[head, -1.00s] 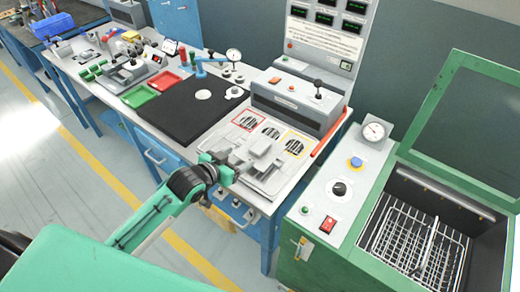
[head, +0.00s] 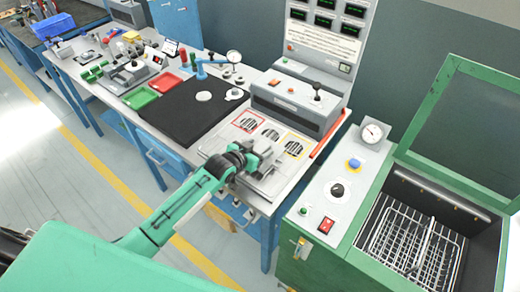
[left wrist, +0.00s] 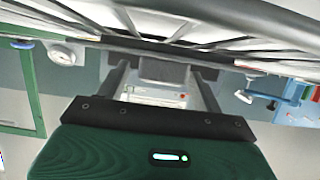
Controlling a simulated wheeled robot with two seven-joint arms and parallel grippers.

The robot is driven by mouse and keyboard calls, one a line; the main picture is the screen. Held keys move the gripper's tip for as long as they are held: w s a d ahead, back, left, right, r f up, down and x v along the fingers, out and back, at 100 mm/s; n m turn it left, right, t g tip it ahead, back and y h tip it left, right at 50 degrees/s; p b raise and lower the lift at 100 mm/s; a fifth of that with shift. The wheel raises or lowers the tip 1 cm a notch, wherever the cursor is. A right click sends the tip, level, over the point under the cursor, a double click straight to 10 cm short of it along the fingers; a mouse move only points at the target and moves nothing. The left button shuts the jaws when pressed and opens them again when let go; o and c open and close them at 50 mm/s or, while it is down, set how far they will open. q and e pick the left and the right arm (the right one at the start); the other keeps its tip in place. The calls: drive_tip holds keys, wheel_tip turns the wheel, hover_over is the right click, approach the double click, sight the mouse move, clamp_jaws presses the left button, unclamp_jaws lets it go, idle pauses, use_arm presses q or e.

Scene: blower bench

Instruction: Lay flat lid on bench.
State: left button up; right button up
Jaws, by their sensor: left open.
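My left gripper (head: 266,165) is low over the light vented plate (head: 295,146) at the bench's right end. It also shows in the left wrist view (left wrist: 165,75), with its two fingers spread apart. A grey block (left wrist: 163,70) appears between or beyond the fingers; I cannot tell whether they touch it. A plain pale disc (head: 204,96) lies flat on the black mat (head: 185,118), and a second pale disc with a tab (head: 234,93) lies near the mat's right edge. I cannot tell which piece is the flat lid; the gripper and wrist hide part of the plate. My right gripper is out of view.
A grey control box (head: 290,100) stands behind the vented plate, with an orange-red bar (head: 329,134) on its right. The green cabinet (head: 325,255) with a wire basket (head: 410,240) stands open at right. Red (head: 166,81) and green (head: 140,97) trays sit left of the mat.

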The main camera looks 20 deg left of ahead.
sight(259, 149)
use_arm(q)
drive_tip(key=shift+w+d+f, duration=0.1)
drive_tip(key=shift+w, duration=0.15)
drive_tip(key=c, duration=1.2)
drive_tip(key=shift+c, duration=0.2)
wheel_tip(259, 149, up, 20)
drive_tip(key=b, duration=0.2)
drive_tip(key=s+a+f+n+y, duration=0.1)
drive_tip(key=s+f, duration=0.3)
drive_tip(key=s, duration=0.6)
drive_tip(key=s+a+f+n+t+y, duration=0.1)
drive_tip(key=s+f+n+y, duration=0.2)
drive_tip(key=s, duration=0.7)
drive_tip(key=shift+s+f+y, duration=0.3)
drive_tip(key=shift+s+f, duration=0.1)
drive_tip(key=shift+f, duration=0.35)
